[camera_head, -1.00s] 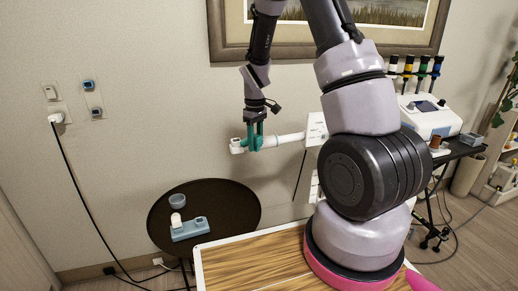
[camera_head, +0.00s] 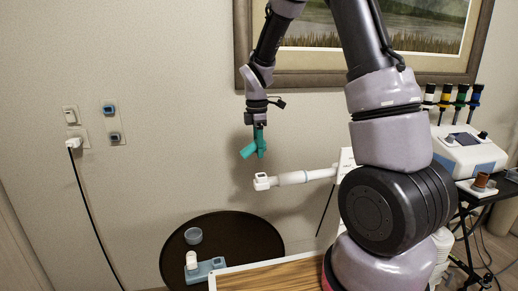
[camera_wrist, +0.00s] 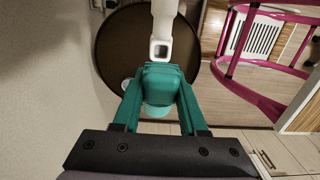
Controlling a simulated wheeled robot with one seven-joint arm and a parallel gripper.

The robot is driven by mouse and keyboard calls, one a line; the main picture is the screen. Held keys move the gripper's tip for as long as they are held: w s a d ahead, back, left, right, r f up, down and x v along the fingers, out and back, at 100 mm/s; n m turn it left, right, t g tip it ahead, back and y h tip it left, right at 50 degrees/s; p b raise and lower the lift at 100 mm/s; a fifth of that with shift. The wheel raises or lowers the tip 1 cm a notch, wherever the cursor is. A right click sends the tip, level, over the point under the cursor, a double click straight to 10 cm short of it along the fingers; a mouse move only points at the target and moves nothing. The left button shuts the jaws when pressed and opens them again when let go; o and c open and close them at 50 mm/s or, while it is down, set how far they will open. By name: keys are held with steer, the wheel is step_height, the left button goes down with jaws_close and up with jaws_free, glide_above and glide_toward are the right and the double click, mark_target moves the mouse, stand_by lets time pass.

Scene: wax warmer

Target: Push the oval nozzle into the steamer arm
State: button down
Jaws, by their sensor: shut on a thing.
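The steamer arm (camera_head: 305,177) is a white tube reaching left from its stand. Its end has an upward-facing square socket (camera_head: 262,180), which also shows in the wrist view (camera_wrist: 160,50) and looks empty. My gripper (camera_head: 256,143) has teal fingers and is above and slightly left of the socket, apart from it. It is shut on a teal piece, seemingly the oval nozzle (camera_wrist: 158,84), which also shows slanting down to the left in the head view (camera_head: 248,151). Its oval end cannot be made out clearly, as it blends with the fingers.
A dark round table (camera_head: 235,232) below holds a clear cup (camera_head: 193,236) and a blue-grey holder with a white piece (camera_head: 203,268). The wall (camera_head: 170,150) is close behind. A white device (camera_head: 470,155) stands on a cart at right. A pink frame (camera_wrist: 232,70) shows in the wrist view.

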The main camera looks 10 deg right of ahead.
steer(key=shift+d+f, duration=0.1)
steer(key=shift+f, duration=2.8)
steer(key=shift+f, duration=0.85)
steer(key=shift+c, duration=1.8)
jaws_free()
step_height(320, 180, up, 11)
steer(key=shift+f, duration=0.15)
